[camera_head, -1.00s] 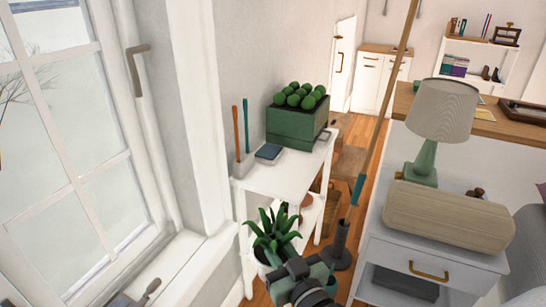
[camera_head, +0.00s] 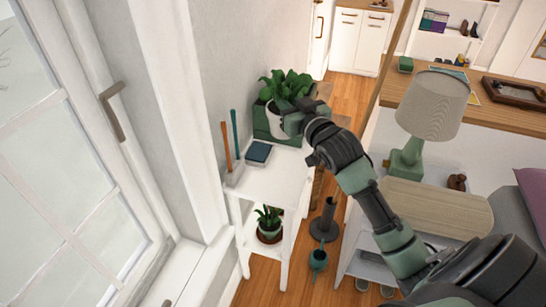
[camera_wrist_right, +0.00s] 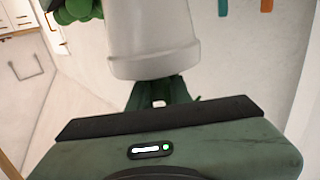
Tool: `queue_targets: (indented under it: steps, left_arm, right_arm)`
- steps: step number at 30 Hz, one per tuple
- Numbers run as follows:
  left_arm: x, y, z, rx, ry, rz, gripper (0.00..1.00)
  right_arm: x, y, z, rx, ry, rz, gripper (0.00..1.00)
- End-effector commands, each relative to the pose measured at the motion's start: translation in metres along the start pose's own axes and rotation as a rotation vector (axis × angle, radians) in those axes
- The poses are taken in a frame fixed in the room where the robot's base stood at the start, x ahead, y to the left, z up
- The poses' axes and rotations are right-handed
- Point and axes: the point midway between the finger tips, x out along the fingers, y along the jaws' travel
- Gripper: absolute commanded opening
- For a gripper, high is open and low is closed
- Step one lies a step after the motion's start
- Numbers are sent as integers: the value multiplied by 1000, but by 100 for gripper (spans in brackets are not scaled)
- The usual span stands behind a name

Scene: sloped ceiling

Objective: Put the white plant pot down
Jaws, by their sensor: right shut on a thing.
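The white plant pot (camera_head: 271,108), with broad green leaves, is in my right gripper (camera_head: 290,117) at the far end of the white side table (camera_head: 282,176). Its pale wall (camera_wrist_right: 152,40) fills the upper middle of the right wrist view, with my right gripper (camera_wrist_right: 160,98) below it, shut on it. My left gripper is not in view.
An orange and a teal rod (camera_head: 227,147) and a dark blue book (camera_head: 258,153) are on the near table part. A small potted plant (camera_head: 269,222) sits on the lower shelf. A lamp (camera_head: 425,110) stands to the right.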

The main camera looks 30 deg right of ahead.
Motion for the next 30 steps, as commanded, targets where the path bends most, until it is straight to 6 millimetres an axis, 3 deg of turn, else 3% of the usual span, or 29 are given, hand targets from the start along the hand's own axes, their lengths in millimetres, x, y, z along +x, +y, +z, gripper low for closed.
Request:
queue_targets:
  steps: [15, 23, 30]
  left_arm:
    - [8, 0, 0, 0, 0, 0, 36]
    - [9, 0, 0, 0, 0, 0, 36]
    - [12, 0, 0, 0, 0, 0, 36]
  right_arm:
    - [0, -1, 123, 0, 1, -1, 0]
    - [0, -1, 147, -1, 4, -2, 0]
    - [0, -1, 180, -1, 2, -1, 0]
